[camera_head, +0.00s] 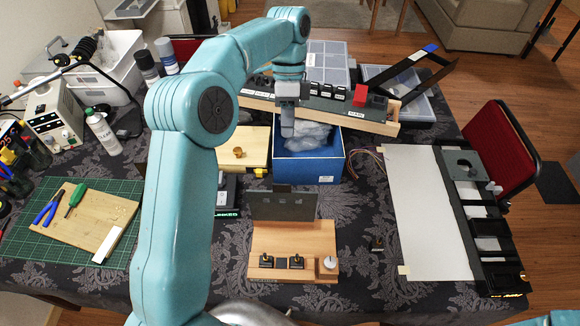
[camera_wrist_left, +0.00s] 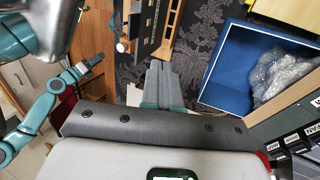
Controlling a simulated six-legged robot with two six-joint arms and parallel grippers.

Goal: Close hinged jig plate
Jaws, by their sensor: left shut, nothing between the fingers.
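The jig has a light wooden base (camera_head: 325,240) at the front middle of the table. Its dark hinged plate (camera_head: 283,205) stands roughly upright along the base's back edge, open. In the left wrist view the plate (camera_wrist_left: 140,30) and the wooden base (camera_wrist_left: 170,28) show at the top, partly cut off. My left gripper (camera_head: 287,131) is shut and empty, pointing down above the blue box behind the jig; it also shows in the left wrist view (camera_wrist_left: 160,72). My right gripper (camera_wrist_left: 92,63) shows small at the left of the wrist view, its fingers unclear.
The blue box (camera_head: 310,168) holds clear wrapping. A wooden block (camera_head: 245,145) with a brass knob lies left of it. A long rail of labelled switches (camera_head: 330,105) lies behind. A white board (camera_head: 428,215) and black frame are at right, a green mat (camera_head: 115,250) at left.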

